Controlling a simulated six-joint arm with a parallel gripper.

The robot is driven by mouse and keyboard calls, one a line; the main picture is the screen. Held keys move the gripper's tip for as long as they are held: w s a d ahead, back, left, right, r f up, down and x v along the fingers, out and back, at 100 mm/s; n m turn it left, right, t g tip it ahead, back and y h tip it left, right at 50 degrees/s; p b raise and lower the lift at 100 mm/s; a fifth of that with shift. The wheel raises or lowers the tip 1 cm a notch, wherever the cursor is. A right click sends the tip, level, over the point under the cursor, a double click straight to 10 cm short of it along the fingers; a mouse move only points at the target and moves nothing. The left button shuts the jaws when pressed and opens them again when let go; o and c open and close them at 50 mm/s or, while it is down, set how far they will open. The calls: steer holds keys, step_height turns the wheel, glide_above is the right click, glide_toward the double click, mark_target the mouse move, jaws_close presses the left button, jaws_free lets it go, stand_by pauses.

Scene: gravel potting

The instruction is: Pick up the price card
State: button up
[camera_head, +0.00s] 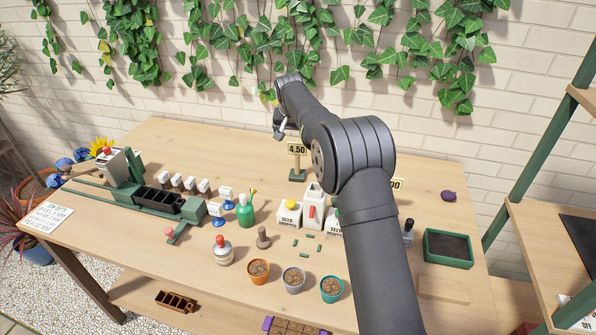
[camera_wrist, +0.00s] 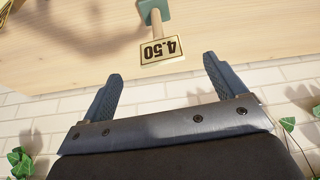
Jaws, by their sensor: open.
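A price card (camera_head: 297,149) marked 4.50 stands upright on a green base towards the back of the table, just below my gripper in the head view. In the wrist view the price card (camera_wrist: 162,50) appears upside down, ahead of and between my fingertips. My gripper (camera_wrist: 158,72) is open and empty, with both dark fingers spread apart. The card looks clear of the fingers. In the head view my gripper (camera_head: 281,131) is partly hidden by my arm. A second card (camera_head: 397,184), ending in 00, is mostly hidden behind my arm.
White seed boxes (camera_head: 289,212), a green bottle (camera_head: 245,210) and small pots (camera_head: 259,271) stand in front of the card. A green machine with a rail (camera_head: 124,197) is at left. A green tray (camera_head: 447,247) is at right. The brick wall with ivy is close behind.

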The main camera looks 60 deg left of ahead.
mark_target(297, 151)
steer(key=x, duration=1.1)
steer(key=shift+w+r, duration=0.1)
steer(key=c, duration=1.5)
steer(key=shift+r, duration=0.1)
steer(key=shift+c, duration=0.2)
